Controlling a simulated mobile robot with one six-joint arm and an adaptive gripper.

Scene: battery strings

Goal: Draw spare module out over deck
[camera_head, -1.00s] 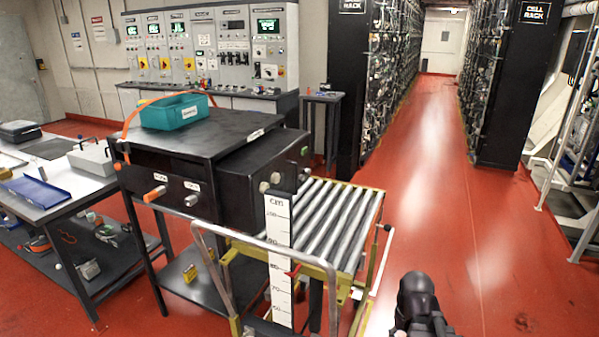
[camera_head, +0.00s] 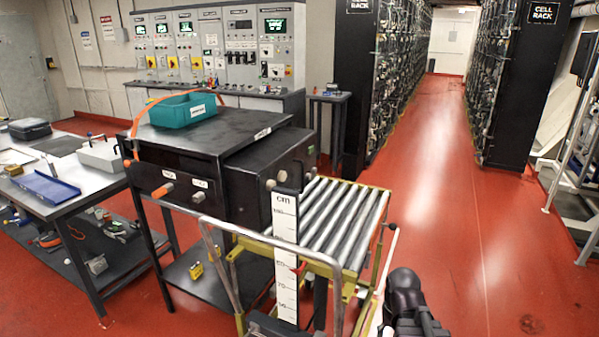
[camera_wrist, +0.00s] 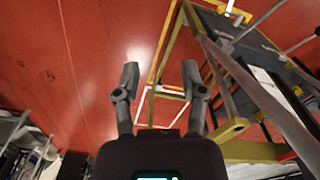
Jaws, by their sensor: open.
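The spare module looks to be the black box (camera_head: 262,182) that sticks out of the right side of the black stand (camera_head: 190,142) toward the rollers. The roller deck (camera_head: 341,215) sits on a yellow-framed cart beside it, its rollers bare. In the head view only my dark arm shows at the bottom, right of the cart. In the wrist view my gripper (camera_wrist: 160,85) is open and empty, its two fingers apart over red floor. The cart's yellow frame (camera_wrist: 236,150) is just right of the fingers. The module is not clearly seen in the wrist view.
A white cm scale (camera_head: 285,255) and a grey handrail (camera_head: 222,262) stand at the cart's front. A teal bin (camera_head: 184,111) is on the stand. A workbench (camera_head: 70,195) is at left. The red aisle (camera_head: 440,200) between the cell racks is clear.

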